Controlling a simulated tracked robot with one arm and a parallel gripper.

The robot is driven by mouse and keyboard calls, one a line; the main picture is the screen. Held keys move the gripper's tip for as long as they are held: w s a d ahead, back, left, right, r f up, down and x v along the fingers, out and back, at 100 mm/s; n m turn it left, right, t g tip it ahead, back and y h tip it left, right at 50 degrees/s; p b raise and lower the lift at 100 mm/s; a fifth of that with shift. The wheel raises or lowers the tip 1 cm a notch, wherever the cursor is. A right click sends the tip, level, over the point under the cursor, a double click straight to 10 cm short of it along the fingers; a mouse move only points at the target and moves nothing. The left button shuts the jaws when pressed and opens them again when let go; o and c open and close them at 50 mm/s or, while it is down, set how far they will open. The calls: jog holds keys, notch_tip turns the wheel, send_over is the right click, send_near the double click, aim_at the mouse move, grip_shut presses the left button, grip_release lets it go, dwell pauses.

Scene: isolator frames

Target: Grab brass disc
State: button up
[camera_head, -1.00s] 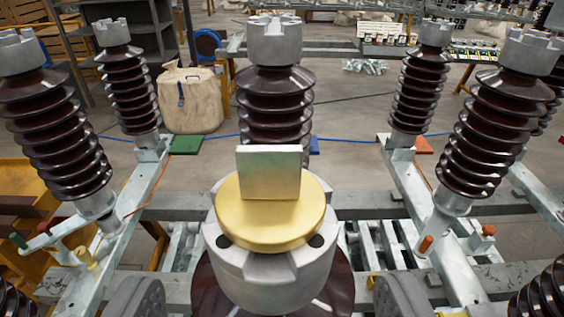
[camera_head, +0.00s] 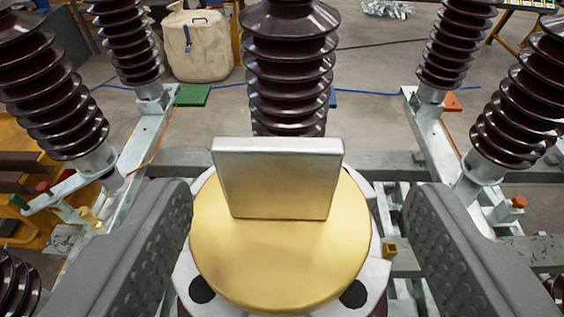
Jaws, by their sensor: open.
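The brass disc (camera_head: 280,262) lies flat on the grey metal cap (camera_head: 199,274) of an insulator, in the lower middle of the view. An upright rectangular plate (camera_head: 278,180) stands up from its top. My gripper (camera_head: 300,225) is open, with one dark grey padded finger to the left of the disc and the other to the right. Both fingers are apart from the disc and the plate, and nothing is held. The insulator body below the cap is mostly hidden.
A brown ribbed insulator (camera_head: 290,75) stands right behind the disc. Others stand at left (camera_head: 50,95) and right (camera_head: 525,105) on metal beams. A beige sack (camera_head: 197,46) and a green mat (camera_head: 192,96) lie on the floor behind.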

aim_at(276, 176)
jog(key=shift+a+r+p+x, duration=0.15)
jog(key=shift+p+x, duration=0.1)
jog(key=shift+x, duration=0.5)
jog(key=shift+a+p+x, duration=0.1)
jog(key=shift+p+x, duration=0.1)
jog(key=shift+x, duration=0.55)
jog(key=shift+a+r+p+x, duration=0.15)
jog(key=shift+p+x, duration=0.1)
jog(key=shift+x, duration=1.35)
jog(key=shift+f, duration=0.15)
jog(key=shift+s, duration=0.1)
grip_shut()
